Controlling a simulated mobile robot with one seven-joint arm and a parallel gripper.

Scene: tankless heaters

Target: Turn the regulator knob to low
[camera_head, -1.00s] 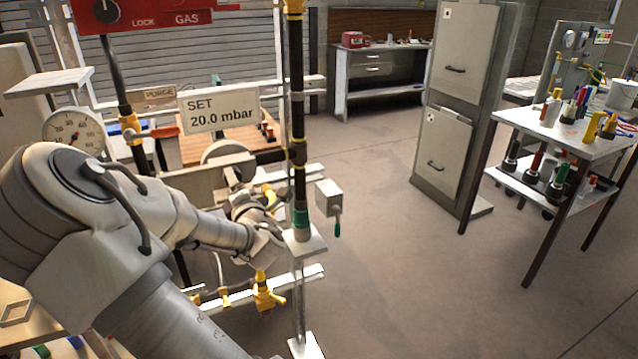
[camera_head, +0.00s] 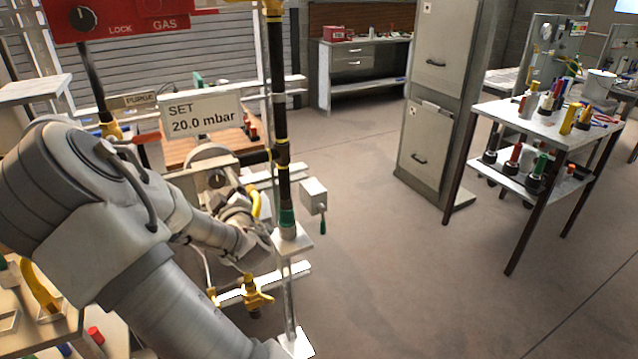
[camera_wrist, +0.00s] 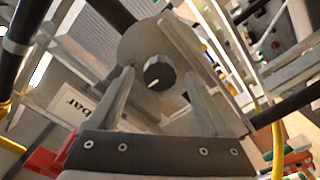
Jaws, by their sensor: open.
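The regulator knob (camera_wrist: 158,73) is a small dark round knob with a white pointer mark, seen in the wrist view. It sits in front of a grey round regulator body (camera_wrist: 140,45). My gripper (camera_wrist: 159,80) is open, with one finger on each side of the knob in the picture. I cannot tell whether the fingertips touch the knob or how deep they reach.
A dark vertical pipe (camera_head: 277,110) stands just right of my wrist. A grey box with a green-tipped lever (camera_head: 314,196) is beside it. Yellow valve fittings (camera_head: 254,295) are below. A red gas panel (camera_head: 130,18) is at upper left.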

